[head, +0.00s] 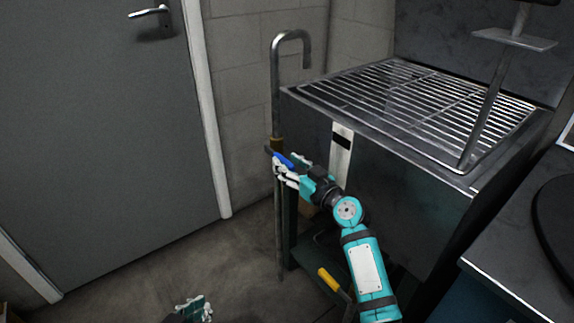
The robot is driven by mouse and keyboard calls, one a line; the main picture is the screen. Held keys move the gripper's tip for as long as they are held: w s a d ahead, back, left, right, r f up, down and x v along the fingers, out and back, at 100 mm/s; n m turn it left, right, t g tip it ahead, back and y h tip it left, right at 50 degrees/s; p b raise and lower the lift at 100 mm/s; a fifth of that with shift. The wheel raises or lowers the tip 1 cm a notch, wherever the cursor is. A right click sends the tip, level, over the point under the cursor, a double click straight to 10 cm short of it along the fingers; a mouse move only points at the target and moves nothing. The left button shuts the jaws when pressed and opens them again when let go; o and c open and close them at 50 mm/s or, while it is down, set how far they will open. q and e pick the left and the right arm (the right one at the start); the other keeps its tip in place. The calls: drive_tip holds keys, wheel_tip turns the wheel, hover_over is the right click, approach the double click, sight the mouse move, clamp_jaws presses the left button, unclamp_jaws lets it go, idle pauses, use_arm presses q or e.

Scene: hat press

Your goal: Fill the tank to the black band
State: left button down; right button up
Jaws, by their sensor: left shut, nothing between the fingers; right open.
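The dark metal tank (400,185) has a wire grate on top. A white gauge strip (341,165) with a black band (342,141) is on its front; I cannot make out a water level. A standing pipe (275,90) with a hooked spout is at the tank's left corner. No water is seen leaving the spout. A blue lever (281,158) sits low on the pipe. My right gripper (277,166) is open at the blue lever; I cannot tell whether it touches. My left gripper (195,309) is shut and empty, low at the bottom edge, partly cut off.
A yellow handle (328,280) is below the tank, beside my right arm. A metal post with a plate (515,39) stands over the grate. A dark counter (520,255) is at the right. A grey door (100,130) is at the left, with clear floor before it.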

drive_tip(key=shift+w+a, duration=0.25)
drive_tip(key=shift+w, duration=0.1)
clamp_jaws()
idle(0.3)
